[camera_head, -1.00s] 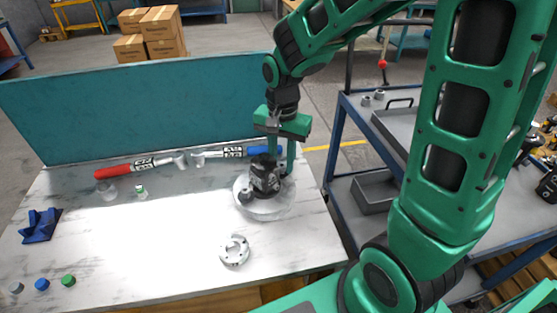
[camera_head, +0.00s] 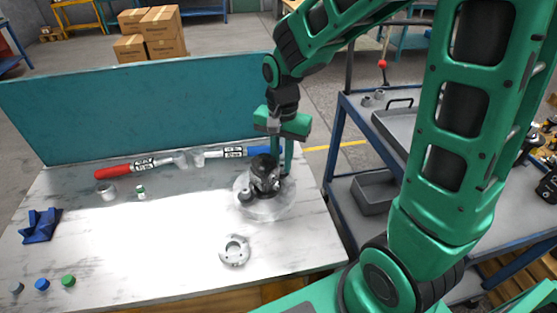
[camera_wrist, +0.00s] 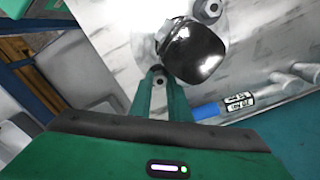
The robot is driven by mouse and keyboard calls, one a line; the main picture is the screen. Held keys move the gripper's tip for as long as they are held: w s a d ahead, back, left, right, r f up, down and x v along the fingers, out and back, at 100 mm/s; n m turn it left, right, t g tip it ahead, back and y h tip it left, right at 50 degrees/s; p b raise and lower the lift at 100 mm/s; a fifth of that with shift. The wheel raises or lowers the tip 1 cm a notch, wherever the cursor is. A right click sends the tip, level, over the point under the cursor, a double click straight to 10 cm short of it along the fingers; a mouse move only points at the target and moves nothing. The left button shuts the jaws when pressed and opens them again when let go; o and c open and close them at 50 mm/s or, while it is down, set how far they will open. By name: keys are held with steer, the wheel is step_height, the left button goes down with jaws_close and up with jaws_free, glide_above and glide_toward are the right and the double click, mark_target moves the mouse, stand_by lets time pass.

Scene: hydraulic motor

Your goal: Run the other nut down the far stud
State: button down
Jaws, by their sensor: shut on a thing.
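The black motor (camera_head: 264,172) stands on a round pale plate (camera_head: 272,211) at the right of the workbench. A grey nut (camera_head: 245,195) sits at the motor's near-left side; it shows in the wrist view (camera_wrist: 207,9) beyond the motor (camera_wrist: 193,50). My gripper (camera_head: 284,170) points down at the motor's far-right side, fingers low beside it. In the wrist view my gripper (camera_wrist: 158,79) is shut on a small grey nut (camera_wrist: 159,82) at the far stud. The fingers hide most of the nut and stud, so its height on the stud cannot be told.
A pale ring (camera_head: 235,250) lies in front of the plate. Red-handled (camera_head: 113,173) and blue-handled (camera_head: 256,152) tools lie along the back panel (camera_head: 140,110). A blue block (camera_head: 40,225) and several small caps are at the left. A blue cart (camera_head: 345,150) stands right of the bench.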

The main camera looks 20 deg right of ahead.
steer(key=m, duration=0.5)
steer(key=shift+m, duration=0.4)
steer(key=m, duration=0.4)
steer(key=shift+m, duration=0.3)
steer(key=c, duration=1.9)
jaws_free()
steer(key=shift+o, duration=0.2)
steer(key=shift+f, duration=0.1)
